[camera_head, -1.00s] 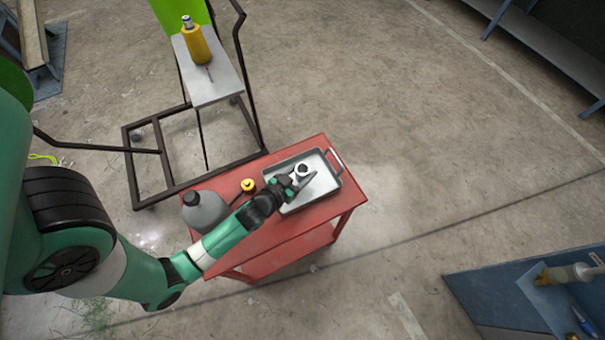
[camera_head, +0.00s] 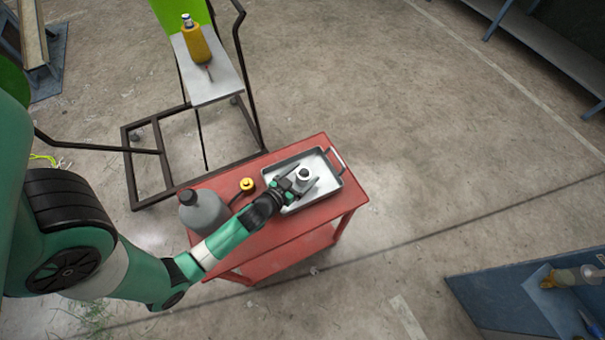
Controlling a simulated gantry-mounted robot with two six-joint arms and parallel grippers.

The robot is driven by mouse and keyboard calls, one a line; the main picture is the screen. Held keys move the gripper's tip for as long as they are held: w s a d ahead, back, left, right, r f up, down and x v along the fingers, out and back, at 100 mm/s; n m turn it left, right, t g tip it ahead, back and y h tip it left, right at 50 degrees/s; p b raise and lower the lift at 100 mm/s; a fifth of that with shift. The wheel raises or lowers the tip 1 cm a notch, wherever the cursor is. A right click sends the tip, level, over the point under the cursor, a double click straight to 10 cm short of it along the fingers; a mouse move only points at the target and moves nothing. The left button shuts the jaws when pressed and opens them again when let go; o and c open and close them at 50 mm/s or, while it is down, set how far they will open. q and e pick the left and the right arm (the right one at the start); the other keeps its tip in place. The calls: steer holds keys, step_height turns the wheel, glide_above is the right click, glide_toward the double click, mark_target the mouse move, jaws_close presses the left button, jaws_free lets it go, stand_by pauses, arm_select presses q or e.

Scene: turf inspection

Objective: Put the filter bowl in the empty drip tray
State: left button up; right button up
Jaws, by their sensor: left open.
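The drip tray (camera_head: 327,185) is a shallow grey metal tray with a handle at its far right, on the top of a red cart (camera_head: 352,199). A small whitish round piece with a dark centre, which looks like the filter bowl (camera_head: 304,174), stands inside the tray. My left gripper (camera_head: 307,182) is open over the tray, with its fingers on either side of the bowl. I cannot tell whether the fingers touch it. My right gripper is not in view.
A grey jug (camera_head: 202,211) and a small yellow-capped item (camera_head: 247,184) stand on the cart's left part. A trolley with a pale board (camera_head: 211,79) and a yellow bottle (camera_head: 196,42) is behind. A blue bench (camera_head: 497,300) is at lower right. The floor right of the cart is clear.

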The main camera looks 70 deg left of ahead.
arm_select(q)
steer(key=shift+r, duration=0.15)
steer(key=v, duration=0.3)
steer(key=b+v, duration=0.1)
steer(key=v, duration=0.3)
steer(key=b+v, duration=0.1)
steer(key=v, duration=0.3)
steer(key=shift+s+d+f, duration=0.1)
steer(key=shift+d+f, duration=0.05)
steer(key=shift+f, duration=0.1)
steer(key=shift+s+d+r, duration=0.1)
steer(key=shift+s+r, duration=0.2)
